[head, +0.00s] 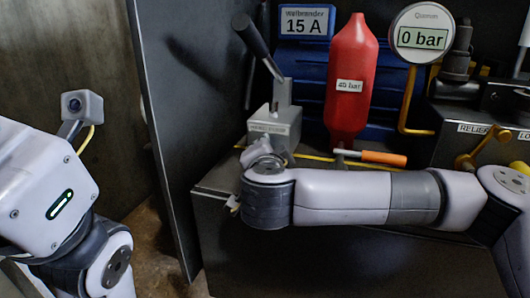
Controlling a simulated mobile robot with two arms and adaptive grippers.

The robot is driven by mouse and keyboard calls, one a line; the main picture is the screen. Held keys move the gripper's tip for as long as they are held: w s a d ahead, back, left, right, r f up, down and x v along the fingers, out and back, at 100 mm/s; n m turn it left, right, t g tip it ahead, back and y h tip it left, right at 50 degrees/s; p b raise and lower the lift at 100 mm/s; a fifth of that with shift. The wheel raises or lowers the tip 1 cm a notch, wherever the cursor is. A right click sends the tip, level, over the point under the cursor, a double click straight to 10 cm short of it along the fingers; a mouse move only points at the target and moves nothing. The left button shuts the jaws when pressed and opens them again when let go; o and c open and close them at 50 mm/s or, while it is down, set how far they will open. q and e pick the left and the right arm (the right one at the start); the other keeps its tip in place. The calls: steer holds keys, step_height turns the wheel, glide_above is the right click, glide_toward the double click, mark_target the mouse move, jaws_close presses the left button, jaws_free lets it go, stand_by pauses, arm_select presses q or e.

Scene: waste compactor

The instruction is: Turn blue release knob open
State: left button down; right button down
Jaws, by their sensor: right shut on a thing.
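My right arm (340,197) comes in from the right, low across the front of the bench. Its wrist ends in front of the grey block with the black-handled lever (252,38). Little of my right gripper (236,178) shows beside the wrist. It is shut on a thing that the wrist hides. No blue knob can be made out, so I cannot tell whether the hidden thing is the blue release knob. My left arm (40,195) is at the left edge, and its gripper is out of view.
A red cylinder (350,85) labelled 40 bar stands behind my arm, with an orange-handled tool (383,159) by its foot. A gauge (421,36) reads 0 bar. A brass lever (470,155) sits below a relief label. A dark upright panel (170,120) stands left of the bench.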

stand_by(0.4)
steer(key=c, duration=1.3)
jaws_free()
